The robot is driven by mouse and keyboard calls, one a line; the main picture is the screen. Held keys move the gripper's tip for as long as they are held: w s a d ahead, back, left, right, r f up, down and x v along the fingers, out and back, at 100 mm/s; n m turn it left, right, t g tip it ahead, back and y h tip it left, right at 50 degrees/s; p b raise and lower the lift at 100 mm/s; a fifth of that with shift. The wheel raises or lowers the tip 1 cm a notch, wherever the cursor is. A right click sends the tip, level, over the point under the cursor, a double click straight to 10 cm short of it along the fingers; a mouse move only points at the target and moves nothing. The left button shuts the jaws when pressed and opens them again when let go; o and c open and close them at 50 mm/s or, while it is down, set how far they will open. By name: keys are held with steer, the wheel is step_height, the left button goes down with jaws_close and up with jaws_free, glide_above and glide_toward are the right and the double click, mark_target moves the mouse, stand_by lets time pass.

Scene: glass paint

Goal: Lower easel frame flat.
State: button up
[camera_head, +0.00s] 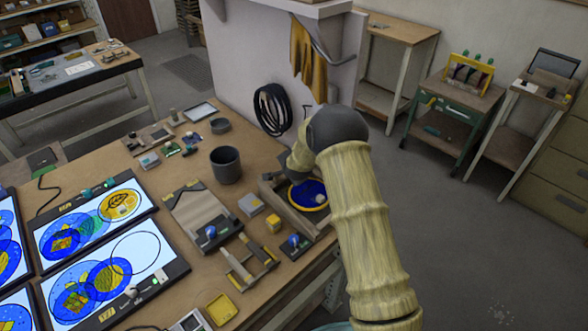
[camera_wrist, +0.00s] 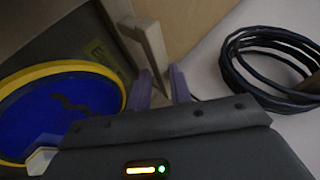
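The easel (camera_head: 290,215) stands at the right edge of the workbench in the head view, a light wooden frame around a blue disc with a yellow rim (camera_head: 308,194). My arm partly covers it, and my gripper's fingertips are hidden there. In the wrist view the disc (camera_wrist: 62,112) lies at the left and a pale wooden bar of the frame (camera_wrist: 150,42) slants down towards my gripper (camera_wrist: 162,88). The bar's lower end shows between the two purple fingers, which stand a little apart. I cannot tell whether they press on it.
A dark cup (camera_head: 226,165), a grey board (camera_head: 203,215), and a small yellow block (camera_head: 273,223) stand left of the easel. Lit panels with coloured circles (camera_head: 112,278) fill the bench's left side. A coiled black cable (camera_head: 271,109) hangs on the wall behind.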

steer(key=b+v, duration=0.3)
steer(key=v, duration=1.2)
steer(key=shift+d, duration=0.1)
steer(key=s+d+r+n+g, duration=0.1)
steer(key=s+d+n+g, duration=0.2)
steer(key=s, duration=1)
steer(key=s+d+r+n+g+h, duration=0.1)
steer(key=s+d+n+g, duration=0.2)
steer(key=s+d+n, duration=0.5)
steer(key=s, duration=0.6)
steer(key=shift+s+g, duration=0.2)
steer(key=shift+g, duration=0.1)
steer(key=shift+d, duration=0.1)
stand_by(0.6)
